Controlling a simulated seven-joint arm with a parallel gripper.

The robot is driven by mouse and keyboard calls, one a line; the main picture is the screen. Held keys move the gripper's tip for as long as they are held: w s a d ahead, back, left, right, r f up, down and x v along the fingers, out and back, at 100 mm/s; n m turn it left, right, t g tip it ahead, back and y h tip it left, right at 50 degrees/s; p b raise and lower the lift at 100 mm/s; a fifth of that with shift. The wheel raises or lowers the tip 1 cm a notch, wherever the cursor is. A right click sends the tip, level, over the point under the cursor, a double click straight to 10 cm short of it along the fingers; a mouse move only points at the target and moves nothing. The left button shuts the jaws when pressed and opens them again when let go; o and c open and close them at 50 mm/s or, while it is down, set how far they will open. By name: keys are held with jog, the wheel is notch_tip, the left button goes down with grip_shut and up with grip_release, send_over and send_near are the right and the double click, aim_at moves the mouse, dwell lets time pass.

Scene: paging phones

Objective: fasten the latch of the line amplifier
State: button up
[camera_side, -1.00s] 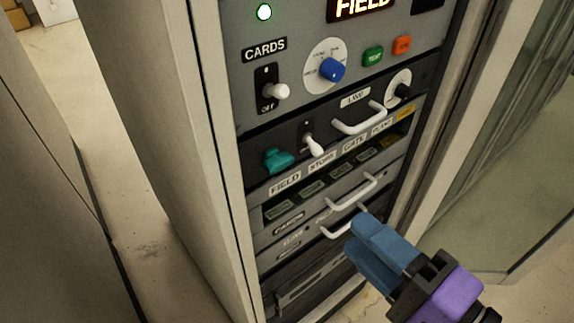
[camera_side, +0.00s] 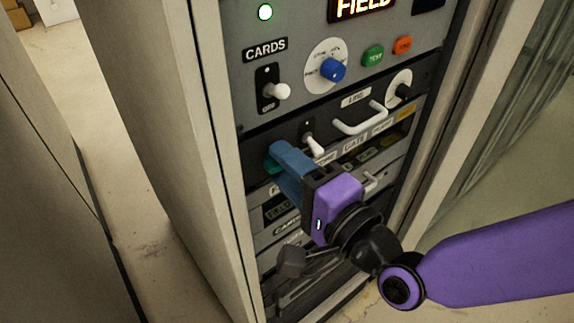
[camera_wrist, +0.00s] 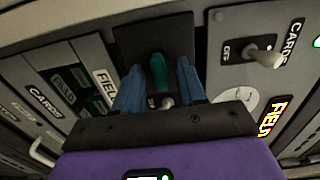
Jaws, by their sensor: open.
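The line amplifier (camera_side: 345,103) is the dark drawer panel with a LINE label and a white handle. Its teal latch (camera_side: 270,164) sits at the panel's left end, mostly hidden behind my fingers in the side view. My gripper (camera_side: 282,152) is open, with its blue fingertips at the latch. In the wrist view the teal latch (camera_wrist: 158,72) stands between the two spread blue fingers, one on each side. Gaps show beside it, and I cannot tell whether either finger touches it.
A white toggle (camera_side: 313,144) sits close right of my fingers. The white handle (camera_side: 360,120) and a black knob (camera_side: 402,91) are farther right. Above are the CARDS switch (camera_side: 277,91) and a blue dial (camera_side: 332,69). Labelled card slots lie below.

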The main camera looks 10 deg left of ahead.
jog(key=shift+a, duration=0.1)
grip_shut()
jog(key=shift+n, duration=0.4)
jog(key=n, duration=1.7)
dwell(0.7)
